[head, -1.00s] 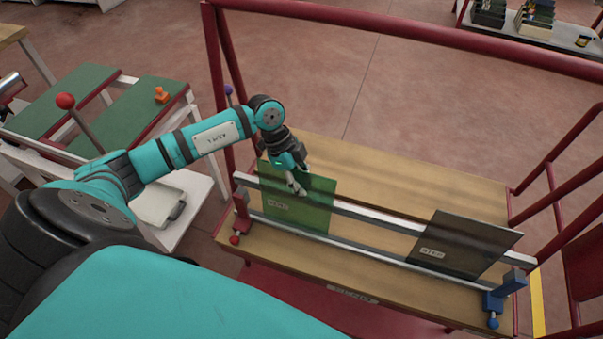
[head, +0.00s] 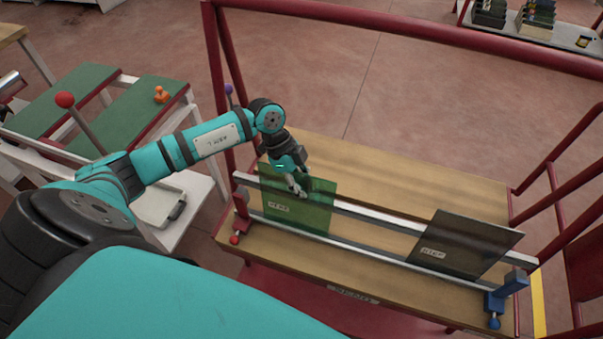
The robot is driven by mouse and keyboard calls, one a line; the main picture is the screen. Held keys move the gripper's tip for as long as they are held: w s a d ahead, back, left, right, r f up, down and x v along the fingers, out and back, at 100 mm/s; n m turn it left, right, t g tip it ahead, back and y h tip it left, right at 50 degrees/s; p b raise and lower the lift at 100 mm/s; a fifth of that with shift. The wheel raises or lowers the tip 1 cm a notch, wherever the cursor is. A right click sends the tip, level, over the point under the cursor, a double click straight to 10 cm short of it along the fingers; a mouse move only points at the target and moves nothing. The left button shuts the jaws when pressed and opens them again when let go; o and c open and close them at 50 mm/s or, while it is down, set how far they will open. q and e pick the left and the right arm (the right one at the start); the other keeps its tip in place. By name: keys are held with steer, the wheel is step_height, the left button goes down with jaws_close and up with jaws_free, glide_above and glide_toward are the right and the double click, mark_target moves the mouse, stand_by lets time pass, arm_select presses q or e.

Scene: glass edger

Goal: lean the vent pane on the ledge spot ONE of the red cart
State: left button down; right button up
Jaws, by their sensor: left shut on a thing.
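The vent pane, a green glass sheet with a small label (head: 310,217), is upright at the left end of the ledge on the red cart (head: 400,22). It is against the cart's metal rails, and I cannot tell how firmly its lower edge rests. My left gripper (head: 298,188) is shut on the green pane near its top edge. A dark pane (head: 463,245) with a label leans on the rails near the right end. My right gripper is not in view.
The rail (head: 375,219) is bare between the panes. A red-knobbed post (head: 235,239) stands at the left end, a blue clamp (head: 493,304) at the right. Green-topped stands (head: 125,120) with an orange piece (head: 161,95) are at left. A shelf (head: 545,36) stands behind.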

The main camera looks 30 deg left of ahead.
arm_select(q)
steer(key=shift+f, duration=0.25)
steer(key=c, duration=1.4)
jaws_free()
steer(key=shift+c, duration=0.2)
steer(key=shift+o, duration=0.2)
steer(key=shift+f, duration=0.1)
steer(key=v, duration=1.2)
